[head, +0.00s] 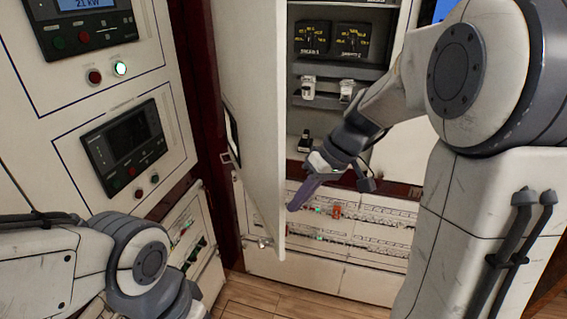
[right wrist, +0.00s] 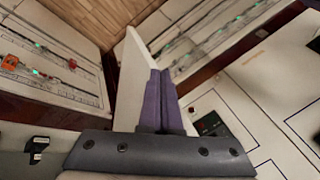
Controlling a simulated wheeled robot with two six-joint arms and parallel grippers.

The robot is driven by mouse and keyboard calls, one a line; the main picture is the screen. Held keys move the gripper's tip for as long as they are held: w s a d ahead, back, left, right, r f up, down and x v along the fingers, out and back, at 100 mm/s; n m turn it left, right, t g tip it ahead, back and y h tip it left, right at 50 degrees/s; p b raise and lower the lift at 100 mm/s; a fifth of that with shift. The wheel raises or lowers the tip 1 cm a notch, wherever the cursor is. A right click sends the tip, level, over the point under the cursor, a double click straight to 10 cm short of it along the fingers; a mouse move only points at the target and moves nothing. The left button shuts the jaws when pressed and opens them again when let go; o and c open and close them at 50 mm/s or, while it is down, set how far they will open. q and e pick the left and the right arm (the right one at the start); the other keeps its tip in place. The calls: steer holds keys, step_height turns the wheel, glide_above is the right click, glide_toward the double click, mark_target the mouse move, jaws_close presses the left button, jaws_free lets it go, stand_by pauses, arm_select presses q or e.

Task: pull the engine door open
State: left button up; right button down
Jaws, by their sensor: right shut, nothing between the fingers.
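The engine door (head: 250,110) is a tall white panel standing ajar, with the cabinet's inside showing to its right. A dark handle (head: 231,135) shows at its left side. My right gripper (head: 292,207) is shut and empty, its purple fingers just right of the door's lower part, on the side facing the cabinet's inside. In the right wrist view, the shut fingers (right wrist: 163,100) lie along the white door panel (right wrist: 132,80); I cannot tell whether they touch it. My left gripper is out of view; only my left arm shows at the lower left.
A control panel (head: 125,145) with screens and buttons stands on the left, close to the door. The wooden floor (head: 275,292) is clear below.

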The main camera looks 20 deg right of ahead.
steer(key=w+d+r+m+t+p, duration=0.1)
steer(key=w+d+r+t+p, duration=0.15)
steer(key=d+r, duration=0.45)
arm_select(q)
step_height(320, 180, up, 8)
steer(key=p, duration=0.4)
arm_select(e)
steer(key=a+x, duration=0.1)
steer(key=x, duration=1.1)
steer(key=shift+s+a+y, duration=0.2)
steer(key=shift+s+y, duration=0.05)
steer(key=shift+y, duration=0.05)
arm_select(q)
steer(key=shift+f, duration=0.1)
